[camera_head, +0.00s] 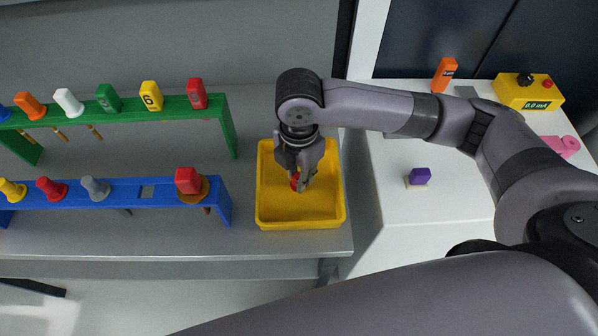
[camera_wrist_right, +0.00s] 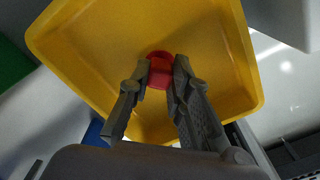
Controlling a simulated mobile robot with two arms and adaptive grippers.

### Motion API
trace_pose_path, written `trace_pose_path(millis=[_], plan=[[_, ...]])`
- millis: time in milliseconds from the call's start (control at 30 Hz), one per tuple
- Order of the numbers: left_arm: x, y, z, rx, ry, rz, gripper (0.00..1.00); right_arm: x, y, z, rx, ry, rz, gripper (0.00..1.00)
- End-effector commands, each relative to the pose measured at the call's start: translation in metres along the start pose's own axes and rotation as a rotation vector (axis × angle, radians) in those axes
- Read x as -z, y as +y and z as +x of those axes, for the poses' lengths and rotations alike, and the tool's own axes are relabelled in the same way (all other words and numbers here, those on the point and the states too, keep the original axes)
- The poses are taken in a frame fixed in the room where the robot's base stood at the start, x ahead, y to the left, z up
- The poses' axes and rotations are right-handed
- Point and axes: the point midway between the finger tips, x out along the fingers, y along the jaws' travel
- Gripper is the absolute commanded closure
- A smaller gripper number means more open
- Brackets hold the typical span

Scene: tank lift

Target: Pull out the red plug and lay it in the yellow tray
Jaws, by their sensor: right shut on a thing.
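The yellow tray (camera_head: 265,215) stands on the grey bench to the right of the two racks. My right gripper (camera_head: 302,184) points down over the tray, with its fingers shut on a red plug (camera_head: 294,181). In the right wrist view the red plug (camera_wrist_right: 160,74) is between the two fingertips of the right gripper (camera_wrist_right: 162,68), in front of the yellow tray (camera_wrist_right: 95,50). The fingers hide part of the plug. I cannot tell whether it touches the tray floor. My left gripper is not in view.
A blue rack (camera_head: 112,194) with several pegs, including other red ones, has a vacant square spot (camera_head: 147,191). A green rack (camera_head: 160,108) with coloured pegs stands behind it. A white counter (camera_head: 440,200) at right holds a purple block (camera_head: 420,176) and a yellow meter (camera_head: 525,92).

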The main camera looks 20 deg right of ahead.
Motion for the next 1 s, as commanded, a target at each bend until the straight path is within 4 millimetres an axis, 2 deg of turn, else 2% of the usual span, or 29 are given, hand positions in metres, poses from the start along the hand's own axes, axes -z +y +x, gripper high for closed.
trace_pose_path(millis=[67,367,700,867,1000], plan=[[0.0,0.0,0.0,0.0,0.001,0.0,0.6,0.0,0.0,0.0,0.0,0.0,0.0,0.78],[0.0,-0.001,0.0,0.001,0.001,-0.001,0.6,0.0,0.0,0.0,0.0,0.0,0.0,0.58],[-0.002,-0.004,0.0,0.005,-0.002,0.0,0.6,0.0,0.0,-0.002,-0.001,0.0,0.0,0.58],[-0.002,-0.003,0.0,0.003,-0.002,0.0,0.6,0.0,0.002,-0.022,-0.006,0.0,-0.001,0.58],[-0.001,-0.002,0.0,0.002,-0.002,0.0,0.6,0.0,0.002,-0.052,-0.006,-0.001,-0.002,0.58]])
